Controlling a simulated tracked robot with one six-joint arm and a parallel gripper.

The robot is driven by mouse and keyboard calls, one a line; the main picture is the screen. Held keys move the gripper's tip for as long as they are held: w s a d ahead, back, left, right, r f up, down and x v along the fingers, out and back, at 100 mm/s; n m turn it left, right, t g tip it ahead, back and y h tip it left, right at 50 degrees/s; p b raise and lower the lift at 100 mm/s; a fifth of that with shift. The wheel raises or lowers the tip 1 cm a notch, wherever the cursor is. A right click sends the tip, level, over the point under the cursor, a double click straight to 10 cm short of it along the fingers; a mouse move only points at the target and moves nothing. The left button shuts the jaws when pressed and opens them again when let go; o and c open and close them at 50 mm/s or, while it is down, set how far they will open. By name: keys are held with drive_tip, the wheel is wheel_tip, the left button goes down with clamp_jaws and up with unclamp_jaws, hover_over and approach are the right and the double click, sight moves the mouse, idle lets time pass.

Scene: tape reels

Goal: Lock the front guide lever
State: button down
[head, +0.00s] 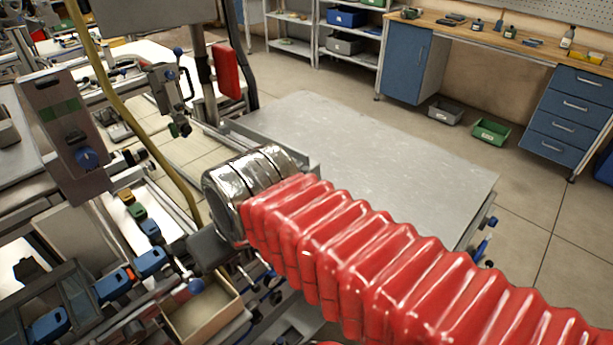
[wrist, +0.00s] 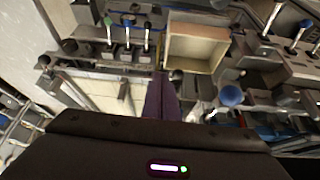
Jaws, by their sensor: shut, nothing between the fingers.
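My gripper (wrist: 163,88) is shut and empty; its dark fingers point away from the camera in the wrist view. A blue ball-knobbed lever (wrist: 231,96) stands to the right of the fingertips, apart from them in the picture. I cannot tell which of these is the front guide lever, or whether any is locked. In the head view my red-sleeved arm hides part of the machine.
An open box (wrist: 195,47) lies just beyond the fingertips; it also shows in the head view (head: 205,312). More levers and dark blocks crowd the right (wrist: 298,45). A yellow hose (head: 130,112) runs down the machine's left side. A bare grey table (head: 380,165) stands behind my arm.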

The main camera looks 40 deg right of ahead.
drive_tip(key=w+d+r+n+g+y, duration=0.1)
drive_tip(key=w+d+n, duration=0.2)
drive_tip(key=d, duration=1.1)
drive_tip(key=w+d+r+n+g+y, duration=0.1)
drive_tip(key=w+d+r+n, duration=0.1)
drive_tip(key=w+d, duration=0.6)
drive_tip(key=d, duration=0.5)
drive_tip(key=shift+w+d+n, duration=0.25)
drive_tip(key=shift+d+n, duration=0.1)
drive_tip(key=shift+n, duration=0.05)
drive_tip(key=x, duration=1)
drive_tip(key=shift+d+f, duration=0.1)
drive_tip(key=shift+d, duration=0.05)
drive_tip(key=shift+s+d+f, duration=0.1)
drive_tip(key=shift+s+d, duration=0.3)
drive_tip(key=shift+s, duration=0.4)
drive_tip(key=shift+s+d+f, duration=0.1)
drive_tip(key=shift+s+d, duration=0.25)
drive_tip(key=shift+s, duration=0.45)
